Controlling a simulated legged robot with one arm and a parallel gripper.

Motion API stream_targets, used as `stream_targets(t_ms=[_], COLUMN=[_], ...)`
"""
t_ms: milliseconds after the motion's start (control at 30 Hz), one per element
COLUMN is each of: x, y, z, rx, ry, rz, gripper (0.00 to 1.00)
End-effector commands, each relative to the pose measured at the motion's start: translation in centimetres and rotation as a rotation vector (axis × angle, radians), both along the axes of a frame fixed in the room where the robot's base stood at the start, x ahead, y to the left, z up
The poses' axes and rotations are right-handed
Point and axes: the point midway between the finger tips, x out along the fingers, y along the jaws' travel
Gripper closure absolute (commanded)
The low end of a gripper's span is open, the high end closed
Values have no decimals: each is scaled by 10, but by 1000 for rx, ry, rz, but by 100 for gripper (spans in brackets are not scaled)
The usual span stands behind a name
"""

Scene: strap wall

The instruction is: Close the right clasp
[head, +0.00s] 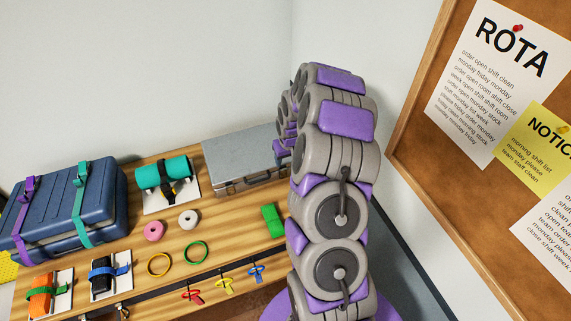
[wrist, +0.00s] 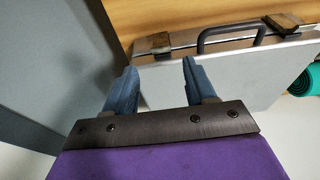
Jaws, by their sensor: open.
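The grey case (head: 245,155) lies shut at the back of the wooden bench, and its lid (wrist: 235,80) fills much of the wrist view. Its dark handle (wrist: 232,32) is on the front edge between two metal clasps. The right clasp by the head view (wrist: 153,45) is at the left in the wrist view; the other clasp (wrist: 283,22) is at the right. My gripper (wrist: 160,68) is open and empty, its blue fingers pointing toward the right clasp, apparently apart from it. My arm hides that clasp in the head view. I cannot tell how its flap stands.
A teal roll (head: 162,173) on a white board stands left of the case. A blue case (head: 65,210) with straps is farther left. Tape rolls, rings and a green block (head: 272,221) lie in front. A wall and a notice board (head: 415,130) are at the right.

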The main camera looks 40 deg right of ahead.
Motion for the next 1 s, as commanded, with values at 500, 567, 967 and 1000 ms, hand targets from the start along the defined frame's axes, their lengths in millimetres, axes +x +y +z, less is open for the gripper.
stream_targets(t_ms=[500,567,967,1000], x=[-19,-21,-23,-23], y=[4,4,5,5], z=[93,99,108,108], rx=[1,2,3,3], ry=[2,5,5,5], rz=[1,1,0,0], gripper=[45,45,45,45])
